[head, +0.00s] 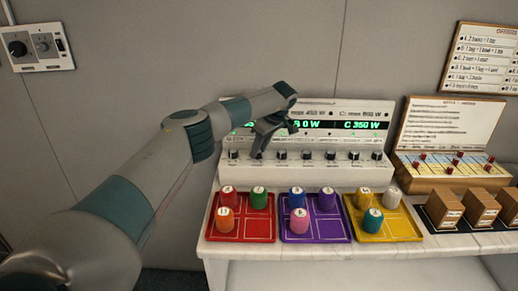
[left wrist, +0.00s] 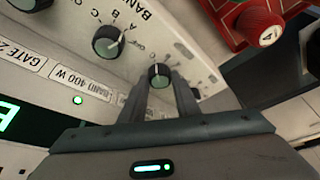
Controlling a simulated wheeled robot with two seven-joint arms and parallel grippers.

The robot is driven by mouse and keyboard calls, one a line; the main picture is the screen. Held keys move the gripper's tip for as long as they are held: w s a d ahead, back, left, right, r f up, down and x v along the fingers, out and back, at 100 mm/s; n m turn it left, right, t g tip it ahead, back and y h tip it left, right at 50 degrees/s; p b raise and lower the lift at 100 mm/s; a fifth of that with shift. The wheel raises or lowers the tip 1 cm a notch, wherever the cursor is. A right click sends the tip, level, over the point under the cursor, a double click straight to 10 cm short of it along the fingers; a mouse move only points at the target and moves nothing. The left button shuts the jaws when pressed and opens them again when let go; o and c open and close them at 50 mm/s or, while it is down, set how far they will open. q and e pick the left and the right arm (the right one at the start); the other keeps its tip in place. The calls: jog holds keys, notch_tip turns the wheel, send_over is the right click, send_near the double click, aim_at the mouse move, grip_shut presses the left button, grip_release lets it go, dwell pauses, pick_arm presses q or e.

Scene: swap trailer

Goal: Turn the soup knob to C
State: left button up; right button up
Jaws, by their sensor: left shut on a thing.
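A row of black knobs runs along the front of the white control panel (head: 340,172) in the head view. My left gripper (head: 257,152) reaches down to a knob near the left end of this row. In the left wrist view my left gripper (left wrist: 158,88) has its two fingers around a dark round knob (left wrist: 159,75) with a pale pointer line and is shut on it. The knob's label is not readable, so I cannot tell if it is the soup knob. A neighbouring knob (left wrist: 108,42) has letters around it. My right gripper is not in view.
Red (head: 243,238), purple (head: 315,238) and yellow (head: 385,237) trays with coloured cylinders stand in front of the panel. The panel's green display (head: 362,125) is partly hidden by my arm. Brown boxes (head: 445,208) and a sign board (head: 445,122) are at right.

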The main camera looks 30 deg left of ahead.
pick_arm(q)
jog(key=o, duration=1)
jog(key=shift+o, duration=0.2)
jog(key=shift+r, duration=0.1)
jog(key=shift+d+r, duration=0.25)
jog(key=shift+r, duration=0.25)
jog(key=b+v, duration=0.2)
jog(key=v, duration=1.4)
jog(key=shift+w+b, duration=0.15)
jog(key=shift+b, duration=0.15)
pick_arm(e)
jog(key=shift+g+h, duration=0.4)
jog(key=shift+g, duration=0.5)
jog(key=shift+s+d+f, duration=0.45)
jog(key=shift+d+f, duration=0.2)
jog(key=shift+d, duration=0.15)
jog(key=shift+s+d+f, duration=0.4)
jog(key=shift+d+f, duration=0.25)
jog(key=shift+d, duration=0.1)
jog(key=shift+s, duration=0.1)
